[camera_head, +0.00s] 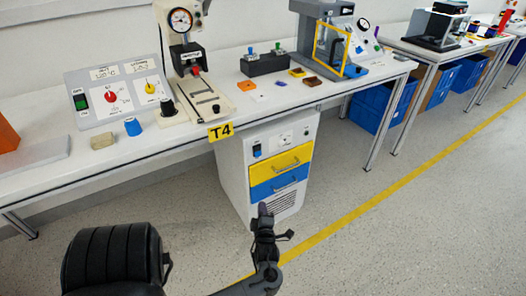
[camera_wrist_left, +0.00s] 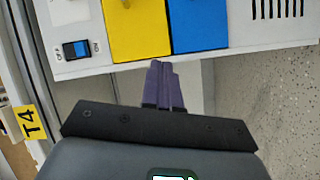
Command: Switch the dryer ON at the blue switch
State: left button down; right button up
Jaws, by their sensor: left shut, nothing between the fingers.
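The dryer is a white cabinet (camera_head: 235,178) under the bench, with a yellow drawer (camera_head: 281,164), a blue drawer (camera_head: 279,182) and a vent grille. Its small blue switch (camera_head: 257,150) is at the upper left of the front panel. In the left wrist view the blue switch (camera_wrist_left: 76,49) lies left of the yellow drawer, between small labels. I cannot tell its position surely. My left gripper (camera_head: 263,210) is shut and empty in front of the cabinet. Its purple fingertips (camera_wrist_left: 163,70) appear beside the drawers' edge, to the right of and below the switch. My right gripper is not in view.
The white bench (camera_head: 140,147) overhangs the cabinet, with a yellow T4 label (camera_head: 221,131) on its edge. A panel with red and yellow knobs (camera_head: 118,95) and several devices stand on it. Open floor (camera_head: 370,230) lies right of the cabinet.

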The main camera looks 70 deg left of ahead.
pick_arm(q)
notch_tip(320, 180, up, 8)
jog(key=s+n+g+y+p, duration=0.1)
jog(key=n+g+y+p, duration=0.1)
jog(key=n+g+p, duration=0.4)
jog(key=w+d+r+n+g+h+p, duration=0.1)
jog(key=w+r+n+h+p, duration=0.1)
jog(key=w+r, duration=0.5)
jog(key=shift+w+d+r+p, duration=0.35)
jog(key=shift+w+r+p, duration=0.05)
jog(key=shift+w, duration=0.25)
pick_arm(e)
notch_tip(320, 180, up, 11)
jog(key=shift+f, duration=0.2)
pick_arm(q)
jog(key=shift+a, duration=0.15)
jog(key=b, duration=0.4)
send_near(259, 155)
jog(key=x, duration=0.5)
jog(key=shift+f, duration=0.1)
jog(key=shift+x, duration=0.9)
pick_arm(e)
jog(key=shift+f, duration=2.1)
pick_arm(q)
jog(key=shift+a, duration=0.1)
